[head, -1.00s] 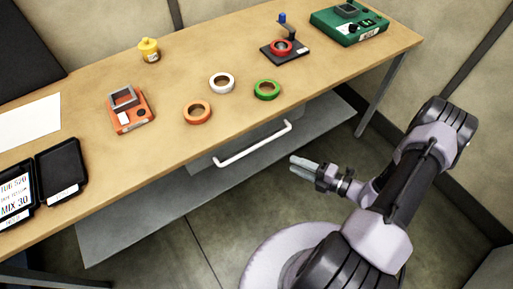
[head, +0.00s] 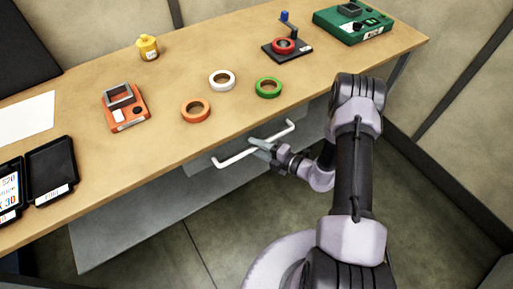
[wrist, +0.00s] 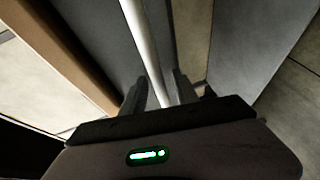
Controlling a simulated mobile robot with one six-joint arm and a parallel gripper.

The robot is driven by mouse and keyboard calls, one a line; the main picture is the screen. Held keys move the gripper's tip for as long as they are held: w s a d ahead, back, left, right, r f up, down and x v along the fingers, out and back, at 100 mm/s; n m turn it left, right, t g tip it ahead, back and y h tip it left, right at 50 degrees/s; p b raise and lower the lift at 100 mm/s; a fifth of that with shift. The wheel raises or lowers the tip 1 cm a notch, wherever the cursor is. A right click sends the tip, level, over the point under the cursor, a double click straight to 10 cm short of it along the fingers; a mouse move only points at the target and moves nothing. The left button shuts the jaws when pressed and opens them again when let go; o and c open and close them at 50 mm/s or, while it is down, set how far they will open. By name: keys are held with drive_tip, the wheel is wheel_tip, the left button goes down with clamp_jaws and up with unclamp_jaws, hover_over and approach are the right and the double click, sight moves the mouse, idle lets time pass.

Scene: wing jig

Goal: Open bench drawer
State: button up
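The bench drawer (head: 206,172) is a grey front under the wooden bench top, and it looks shut. Its white bar handle (head: 232,159) runs along the front. My gripper (head: 258,143) is at the middle of the handle. In the wrist view the handle (wrist: 140,35) runs down between the two fingers of my gripper (wrist: 160,92). The fingers stand on either side of the bar, and a gap shows on at least the left side. The fingertips are partly dark, so contact is hard to judge.
The wooden bench (head: 175,100) carries an orange device (head: 125,107), several tape rolls, a yellow bottle (head: 148,47), a black stand with a red roll (head: 285,46) and a green device (head: 352,24). A grey lower shelf (head: 120,225) lies below. The floor in front is clear.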

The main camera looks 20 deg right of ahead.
clamp_jaws()
idle(1.4)
